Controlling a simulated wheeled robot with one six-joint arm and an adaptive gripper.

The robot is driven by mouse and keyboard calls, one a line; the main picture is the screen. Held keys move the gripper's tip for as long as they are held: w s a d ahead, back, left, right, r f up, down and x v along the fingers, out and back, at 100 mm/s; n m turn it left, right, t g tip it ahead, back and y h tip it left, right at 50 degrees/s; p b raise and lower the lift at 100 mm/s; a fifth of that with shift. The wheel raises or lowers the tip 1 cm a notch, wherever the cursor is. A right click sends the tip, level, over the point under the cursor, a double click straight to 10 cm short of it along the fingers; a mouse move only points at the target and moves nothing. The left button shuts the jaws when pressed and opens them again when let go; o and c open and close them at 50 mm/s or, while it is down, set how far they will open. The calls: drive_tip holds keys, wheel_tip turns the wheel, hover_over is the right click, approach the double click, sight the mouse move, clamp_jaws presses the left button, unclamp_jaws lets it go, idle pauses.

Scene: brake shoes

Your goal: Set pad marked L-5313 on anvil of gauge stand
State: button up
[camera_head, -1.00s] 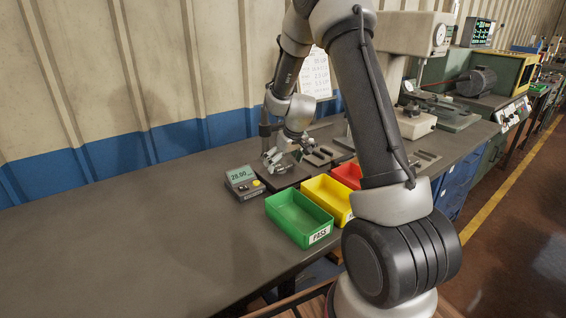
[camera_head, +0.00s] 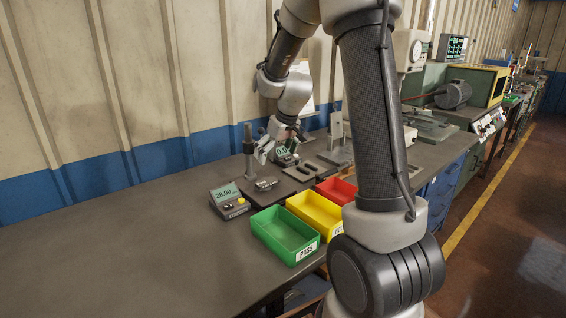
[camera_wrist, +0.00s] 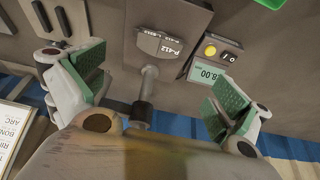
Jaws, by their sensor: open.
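A grey pad (camera_wrist: 161,45) lies on a dark plate (camera_wrist: 125,18), face towards the wrist camera. Its large print reads P-412; the smaller print is too small to read surely. The pad also shows in the head view (camera_head: 265,184), in front of the upright dark post (camera_head: 248,150) that appears to be the gauge stand's column. The post also shows in the wrist view (camera_wrist: 144,100). My gripper (camera_wrist: 155,82) is open and empty, with green-lined fingers wide apart on either side of the post in the picture. The anvil itself is not clear.
A readout (camera_head: 229,200) showing 28.00 sits left of the pad. Green (camera_head: 285,236), yellow (camera_head: 315,210) and red (camera_head: 336,188) bins stand in front. Dark slotted parts (camera_head: 303,170) lie to the right. The left bench (camera_head: 100,240) is clear.

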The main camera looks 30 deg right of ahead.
drive_tip(key=s+a+r, duration=0.3)
drive_tip(key=s+r, duration=0.7)
drive_tip(key=s, duration=0.4)
drive_tip(key=s+r+m, duration=0.1)
drive_tip(key=s+m, duration=0.1)
drive_tip(key=s, duration=1.6)
drive_tip(key=shift+s+d+r+h, duration=0.15)
drive_tip(key=shift+s+r+h, duration=0.15)
drive_tip(key=shift+r+h, duration=0.1)
